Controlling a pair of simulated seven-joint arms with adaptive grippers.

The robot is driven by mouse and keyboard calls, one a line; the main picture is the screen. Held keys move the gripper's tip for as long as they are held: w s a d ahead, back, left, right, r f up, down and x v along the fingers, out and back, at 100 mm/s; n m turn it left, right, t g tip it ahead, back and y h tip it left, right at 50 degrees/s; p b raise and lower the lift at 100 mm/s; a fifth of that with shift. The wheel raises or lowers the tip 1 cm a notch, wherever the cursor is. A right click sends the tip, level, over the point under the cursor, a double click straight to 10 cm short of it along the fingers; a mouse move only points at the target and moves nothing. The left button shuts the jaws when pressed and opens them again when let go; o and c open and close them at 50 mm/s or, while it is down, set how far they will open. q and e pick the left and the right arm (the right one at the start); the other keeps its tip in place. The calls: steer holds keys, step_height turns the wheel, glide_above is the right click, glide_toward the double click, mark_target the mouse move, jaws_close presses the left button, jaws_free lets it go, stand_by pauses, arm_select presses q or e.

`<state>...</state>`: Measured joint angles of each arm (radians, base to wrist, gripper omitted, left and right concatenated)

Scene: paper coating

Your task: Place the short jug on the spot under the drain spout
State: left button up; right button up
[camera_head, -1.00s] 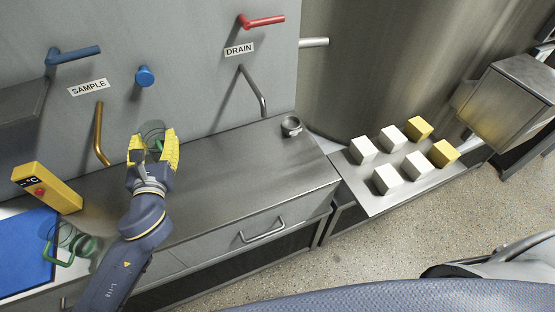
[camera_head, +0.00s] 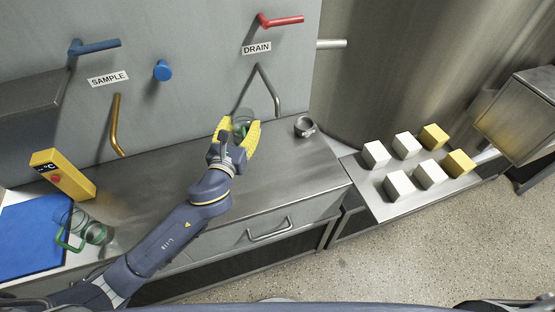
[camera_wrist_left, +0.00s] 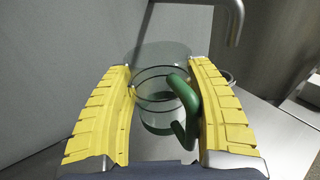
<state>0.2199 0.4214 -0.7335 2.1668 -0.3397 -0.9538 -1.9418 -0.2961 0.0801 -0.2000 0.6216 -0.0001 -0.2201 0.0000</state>
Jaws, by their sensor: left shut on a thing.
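A clear glass jug with a green handle, the short jug by its look (camera_head: 241,118), is between the yellow fingers of my left gripper (camera_head: 240,129). The gripper is shut on it; the jug also shows in the left wrist view (camera_wrist_left: 160,75), upright, with its handle (camera_wrist_left: 184,108) toward the right finger. The grey drain spout (camera_head: 275,98) hangs from the wall below the DRAIN label, just right of and behind the jug. In the wrist view the spout (camera_wrist_left: 235,25) is at top right, beyond the jug. I cannot tell whether the jug touches the counter.
A small grey metal cup (camera_head: 304,127) stands on the steel counter (camera_head: 300,170) right of the spout. Another green-handled glass jug (camera_head: 90,229) is at the left, near a blue mat (camera_head: 30,240) and a yellow thermometer (camera_head: 65,176). A brass sample spout (camera_head: 116,130) hangs at the left.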

arm_select(q)
steer(key=w+d+f+m+g+h, duration=0.1)
steer(key=d+f+m+h, duration=0.2)
steer(key=d, duration=0.6)
steer(key=shift+h, duration=0.4)
steer(key=shift+w+d+f, duration=0.1)
steer(key=shift+d+f, duration=0.05)
steer(key=shift+f, duration=1.95)
steer(key=shift+w+d+f, duration=0.1)
steer(key=shift+d+f, duration=0.05)
steer(key=shift+f, duration=1.95)
steer(key=shift+f, duration=0.1)
steer(key=o, duration=1.3)
steer(key=shift+f, duration=0.1)
steer(key=v, duration=1.2)
steer(key=shift+r, duration=0.3)
